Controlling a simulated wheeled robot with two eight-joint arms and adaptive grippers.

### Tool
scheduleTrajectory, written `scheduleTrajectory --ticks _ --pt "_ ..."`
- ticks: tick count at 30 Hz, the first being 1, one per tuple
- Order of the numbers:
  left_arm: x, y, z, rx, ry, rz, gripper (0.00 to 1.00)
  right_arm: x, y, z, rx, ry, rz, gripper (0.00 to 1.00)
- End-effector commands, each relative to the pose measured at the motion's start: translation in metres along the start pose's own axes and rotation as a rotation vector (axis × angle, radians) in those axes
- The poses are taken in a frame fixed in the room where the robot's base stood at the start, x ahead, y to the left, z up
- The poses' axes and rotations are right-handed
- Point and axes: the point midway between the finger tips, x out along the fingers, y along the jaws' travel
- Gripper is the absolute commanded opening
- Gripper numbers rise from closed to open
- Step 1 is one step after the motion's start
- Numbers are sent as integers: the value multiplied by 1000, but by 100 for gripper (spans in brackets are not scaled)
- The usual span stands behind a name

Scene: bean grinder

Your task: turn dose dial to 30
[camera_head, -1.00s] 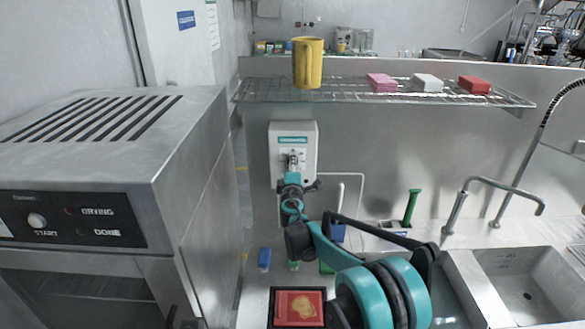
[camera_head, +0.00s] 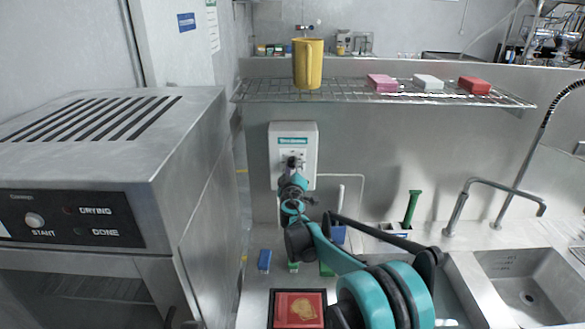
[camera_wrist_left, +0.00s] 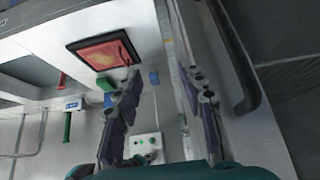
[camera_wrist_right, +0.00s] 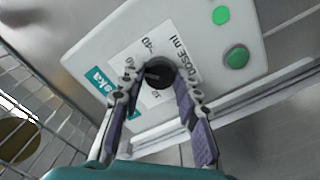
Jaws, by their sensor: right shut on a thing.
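The white dosing box (camera_head: 308,172) hangs on the steel wall, with a teal label. Its black dose dial (camera_wrist_right: 160,70) shows in the right wrist view beside the words "DOSE ml" and a printed 40; other numbers are partly covered or hard to read. My right gripper (camera_wrist_right: 154,88) is shut on the dial, one finger at each side. In the head view my right gripper (camera_head: 291,178) covers the box's lower middle. I cannot read the dial's exact setting. My left gripper (camera_wrist_left: 160,88) is open and empty in its wrist view; the head view does not show it.
Two green buttons (camera_wrist_right: 236,57) sit on the box near the dial. A wire shelf (camera_head: 350,97) above bears a yellow cup (camera_head: 307,65) and several small blocks. A steel oven-like machine (camera_head: 190,190) stands left. A sink (camera_head: 530,290) is at right. A red-topped tray (camera_head: 299,308) lies below.

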Motion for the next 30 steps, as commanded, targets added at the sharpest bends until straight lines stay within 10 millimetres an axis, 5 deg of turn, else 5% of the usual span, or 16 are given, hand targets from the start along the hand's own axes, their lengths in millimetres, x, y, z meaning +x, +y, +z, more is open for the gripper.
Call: scheduleTrajectory --ticks 18,19,21,30 --pt "1 0 0 0 0 0 40 -1 -2 1 46 -1 0 3" --pt "1 0 0 0 0 0 40 -1 -2 1 46 -1 0 37" --pt "1 0 0 0 0 0 40 -1 -1 1 45 -1 0 53" --pt "0 0 0 0 0 0 40 -1 -1 0 44 0 0 53"
